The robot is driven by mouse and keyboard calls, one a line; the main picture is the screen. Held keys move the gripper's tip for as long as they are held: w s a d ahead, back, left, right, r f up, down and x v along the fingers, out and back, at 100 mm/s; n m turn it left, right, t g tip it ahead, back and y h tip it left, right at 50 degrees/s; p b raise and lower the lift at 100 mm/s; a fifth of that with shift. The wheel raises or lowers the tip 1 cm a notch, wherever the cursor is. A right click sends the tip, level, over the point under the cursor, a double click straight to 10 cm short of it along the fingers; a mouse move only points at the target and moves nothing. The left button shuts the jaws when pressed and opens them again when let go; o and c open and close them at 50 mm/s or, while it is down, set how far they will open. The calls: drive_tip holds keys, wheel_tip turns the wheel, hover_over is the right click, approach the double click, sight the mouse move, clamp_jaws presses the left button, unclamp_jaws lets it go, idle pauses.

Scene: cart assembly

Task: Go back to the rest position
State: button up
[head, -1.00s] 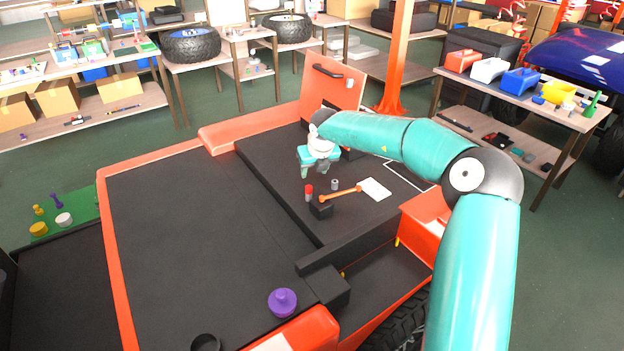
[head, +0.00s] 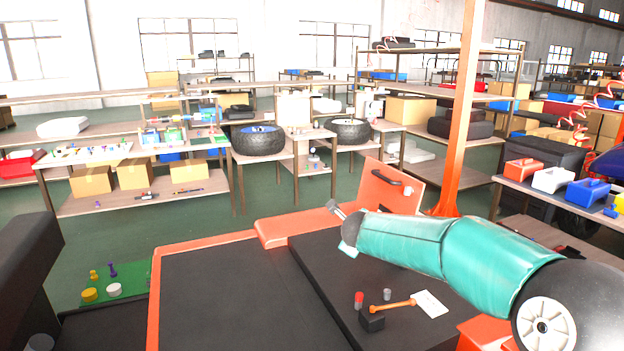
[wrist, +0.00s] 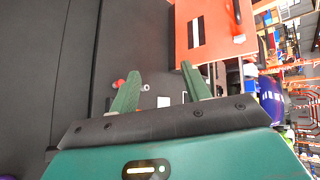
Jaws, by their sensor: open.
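My gripper shows in the wrist view (wrist: 160,92) with its two green fingers spread apart and nothing between them. In the head view my teal arm reaches in from the right, and the gripper end (head: 337,207) is raised above the far part of the black cart bed (head: 215,295). It is apart from everything on the bed. The gripper's fingers are too small there to make out clearly.
On the bed lie an orange-handled hammer (head: 392,307), a red cylinder (head: 359,299), a grey cylinder (head: 387,294) and a white card (head: 430,304). An orange post (head: 462,120) stands behind. Shelves with tires (head: 258,140) line the back. A table with coloured boxes (head: 588,192) is at right.

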drive_tip(key=s+a+r+n+t+y, duration=0.2)
drive_tip(key=s+a+r+n+y, duration=0.1)
drive_tip(key=s+a+r+n, duration=0.5)
drive_tip(key=s+d+f+n+g, duration=0.1)
drive_tip(key=s+n+g, duration=0.1)
drive_tip(key=s+n, duration=0.5)
drive_tip(key=s+d+f+n+g+y, duration=0.1)
drive_tip(key=s+n, duration=0.5)
drive_tip(key=s, duration=0.8)
drive_tip(key=shift+s+d+f+n+g, duration=0.3)
drive_tip(key=shift+d+f+n+g, duration=0.1)
drive_tip(key=shift+d+f+g, duration=0.2)
drive_tip(key=s+d+f+n+g, duration=0.1)
drive_tip(key=s+d, duration=0.1)
drive_tip(key=s, duration=0.2)
drive_tip(key=s+d+f+n+g+h, duration=0.1)
drive_tip(key=s+d+f, duration=0.1)
drive_tip(key=s, duration=0.3)
drive_tip(key=s+d+f+n+g+h, duration=0.1)
drive_tip(key=s+d+f, duration=0.1)
drive_tip(key=s+d, duration=0.2)
drive_tip(key=shift+s+f, duration=0.2)
drive_tip(key=shift+s, duration=0.4)
drive_tip(key=shift+c, duration=1.2)
drive_tip(key=shift+s+d, duration=0.15)
